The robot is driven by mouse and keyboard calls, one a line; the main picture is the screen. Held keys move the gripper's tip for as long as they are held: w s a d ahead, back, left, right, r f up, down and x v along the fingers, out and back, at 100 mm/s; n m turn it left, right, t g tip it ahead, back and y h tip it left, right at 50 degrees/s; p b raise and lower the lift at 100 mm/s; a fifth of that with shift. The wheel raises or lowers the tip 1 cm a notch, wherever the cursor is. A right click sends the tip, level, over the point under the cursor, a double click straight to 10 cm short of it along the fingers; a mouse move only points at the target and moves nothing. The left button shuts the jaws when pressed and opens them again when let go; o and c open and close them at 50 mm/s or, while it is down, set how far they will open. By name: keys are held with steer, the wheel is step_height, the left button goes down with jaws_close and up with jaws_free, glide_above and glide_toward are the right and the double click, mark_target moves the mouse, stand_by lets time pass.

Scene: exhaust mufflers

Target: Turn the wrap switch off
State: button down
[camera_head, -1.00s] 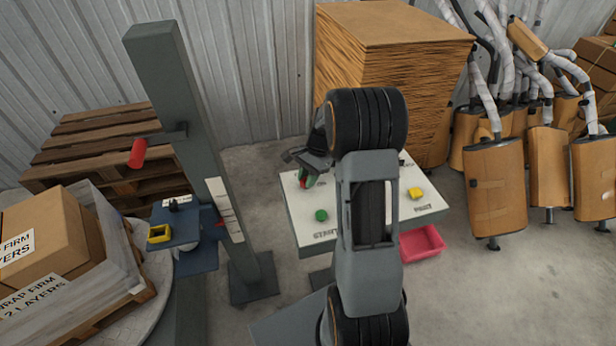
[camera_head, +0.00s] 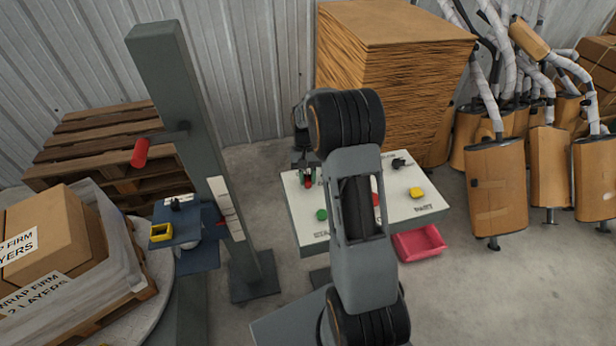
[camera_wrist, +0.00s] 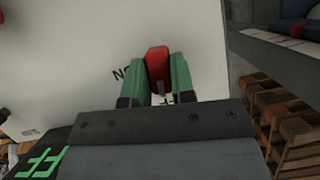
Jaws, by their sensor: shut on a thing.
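The white control panel (camera_head: 295,206) stands in the middle of the head view. Its red switch handle (camera_head: 308,184) sits near the upper left corner, mostly hidden by my gripper (camera_head: 305,174). In the wrist view the red switch handle (camera_wrist: 157,58) stands between the green fingers of my gripper (camera_wrist: 159,72). The fingers are shut on it from both sides. Dark letters on the panel, partly covered by the fingers, show beside the handle. I cannot tell exactly which mark the handle points to.
The panel also carries a green button (camera_head: 321,215), a yellow button (camera_head: 416,192) and a black switch (camera_head: 399,162). A pink bin (camera_head: 419,243) is below its right side. Stacked cardboard (camera_head: 390,90) is behind.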

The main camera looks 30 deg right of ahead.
steer(key=shift+n+h, duration=0.3)
steer(key=shift+n, duration=0.4)
steer(key=c, duration=1)
jaws_free()
steer(key=shift+o, duration=0.2)
steer(key=shift+w+r, duration=0.1)
steer(key=a+b+v, duration=0.1)
steer(key=v, duration=1.2)
steer(key=shift+d+r, duration=0.3)
steer(key=shift+d, duration=0.1)
step_height(320, 180, down, 4)
steer(key=t, duration=0.1)
steer(key=s+a+r+n+t, duration=0.1)
steer(key=s+a+t, duration=0.3)
steer(key=s, duration=0.6)
steer(key=s+a+r+n+t+h, duration=0.1)
steer(key=s+a+r+t, duration=0.2)
steer(key=s+a, duration=0.3)
steer(key=shift+s+r+n+t, duration=0.35)
steer(key=shift+s+r, duration=0.45)
steer(key=shift+s, duration=1.95)
